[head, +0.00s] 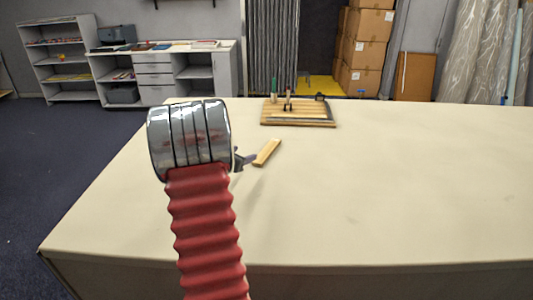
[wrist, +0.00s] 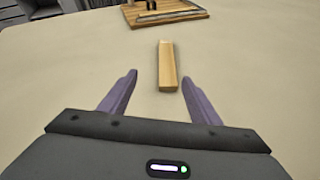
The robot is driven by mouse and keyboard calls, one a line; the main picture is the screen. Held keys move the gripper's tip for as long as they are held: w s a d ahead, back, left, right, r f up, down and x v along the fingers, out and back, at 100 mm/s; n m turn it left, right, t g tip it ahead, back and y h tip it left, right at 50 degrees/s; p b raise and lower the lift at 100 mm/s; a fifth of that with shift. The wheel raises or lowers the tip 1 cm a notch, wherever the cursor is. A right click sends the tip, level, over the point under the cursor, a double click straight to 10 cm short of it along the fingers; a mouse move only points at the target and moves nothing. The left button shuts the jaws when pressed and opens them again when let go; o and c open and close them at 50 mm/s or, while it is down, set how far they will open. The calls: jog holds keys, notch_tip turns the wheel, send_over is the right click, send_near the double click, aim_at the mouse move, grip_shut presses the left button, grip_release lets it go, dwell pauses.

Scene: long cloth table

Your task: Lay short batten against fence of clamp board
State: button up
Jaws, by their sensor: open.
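The short batten (head: 267,152), a light wooden bar, lies flat on the cloth table. In the wrist view the batten (wrist: 168,66) lies ahead, its near end around the level of my fingertips and between their lines. My gripper (wrist: 158,80) is open and empty, with two purple-grey fingers spread apart. In the head view my gripper (head: 245,160) shows partly behind my arm, just left of the batten. The clamp board (head: 322,122), a wooden board, lies farther back. A grey metal strip, possibly the fence, runs along it (wrist: 172,16). Upright clamp parts stand on the board.
The pale cloth table (head: 400,190) is clear on the right and in front. The table's left edge slopes down past my arm. Shelves (head: 165,70) and stacked cardboard boxes (head: 367,40) stand beyond the table.

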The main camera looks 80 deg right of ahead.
jog(key=shift+n, duration=0.8)
jog(key=s+d+f, duration=0.1)
jog(key=d, duration=0.1)
jog(key=s+d+f, duration=0.1)
jog(key=s+f, duration=0.1)
jog(key=shift+d+f, duration=0.15)
jog(key=shift+d, duration=0.2)
send_near(266, 151)
jog(key=x, duration=0.4)
jog(key=shift+s+a+f, duration=0.1)
jog(key=shift+s, duration=0.15)
jog(key=shift+w+x, duration=0.1)
jog(key=shift+x, duration=1.25)
jog(key=shift+w+x, duration=0.15)
jog(key=shift+x, duration=1.15)
jog(key=shift+c, duration=0.4)
